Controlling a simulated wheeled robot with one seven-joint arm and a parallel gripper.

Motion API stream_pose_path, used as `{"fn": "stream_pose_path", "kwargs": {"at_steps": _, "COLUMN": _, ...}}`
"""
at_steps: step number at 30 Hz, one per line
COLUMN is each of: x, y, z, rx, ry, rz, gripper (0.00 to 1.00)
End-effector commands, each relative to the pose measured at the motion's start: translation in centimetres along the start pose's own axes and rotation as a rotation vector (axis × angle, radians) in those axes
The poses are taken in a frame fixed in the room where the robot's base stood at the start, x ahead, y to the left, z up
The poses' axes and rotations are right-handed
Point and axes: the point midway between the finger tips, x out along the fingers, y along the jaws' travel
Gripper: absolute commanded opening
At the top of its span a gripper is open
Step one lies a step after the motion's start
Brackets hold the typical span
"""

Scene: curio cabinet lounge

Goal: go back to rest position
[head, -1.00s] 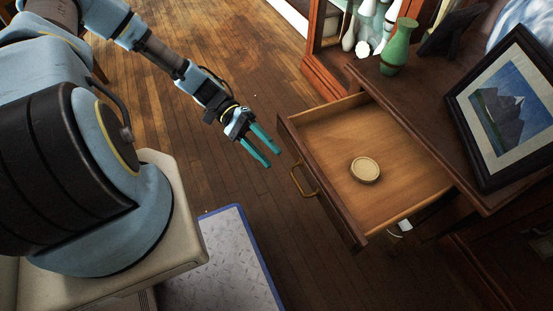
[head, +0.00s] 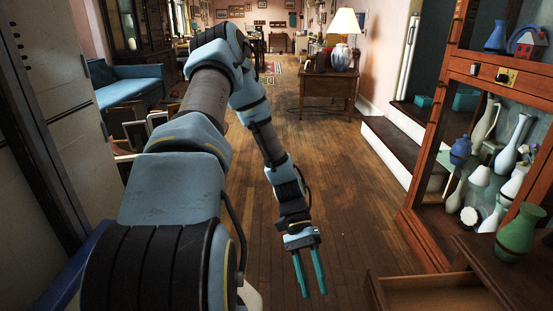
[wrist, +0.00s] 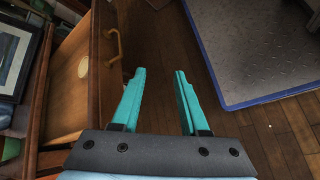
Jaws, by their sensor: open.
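My gripper (head: 309,273) hangs over the wooden floor in the head view, its two teal fingers apart with nothing between them. The fingers also show in the wrist view (wrist: 160,100), open and empty, pointing at bare floor. An open wooden drawer (head: 440,297) is at the lower right of the head view, mostly cut off by the frame edge. In the wrist view the drawer (wrist: 72,110) is to the left of my fingers, with its brass handle (wrist: 113,45). A small pale round object (wrist: 83,67) lies in the drawer.
A cabinet (head: 433,215) of vases stands at the right, with a green vase (head: 520,233) on the dresser top. A desk with a lamp (head: 343,50) stands further back. Floor (head: 350,190) ahead is clear. A blue-edged grey mat or platform (wrist: 255,45) is right of my fingers.

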Motion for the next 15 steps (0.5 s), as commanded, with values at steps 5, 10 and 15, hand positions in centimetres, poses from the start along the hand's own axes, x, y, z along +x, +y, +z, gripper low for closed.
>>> {"fn": "stream_pose_path", "kwargs": {"at_steps": 5, "x": -5.3, "y": -2.0, "z": 2.2, "rx": -0.096, "ry": 0.156, "rz": -0.192, "gripper": 0.44}}
{"fn": "stream_pose_path", "kwargs": {"at_steps": 10, "x": -10.2, "y": -3.1, "z": 4.9, "rx": -0.183, "ry": 0.325, "rz": -0.337, "gripper": 0.44}}
{"fn": "stream_pose_path", "kwargs": {"at_steps": 15, "x": -14.8, "y": -3.3, "z": 7.9, "rx": -0.263, "ry": 0.514, "rz": -0.449, "gripper": 0.44}}
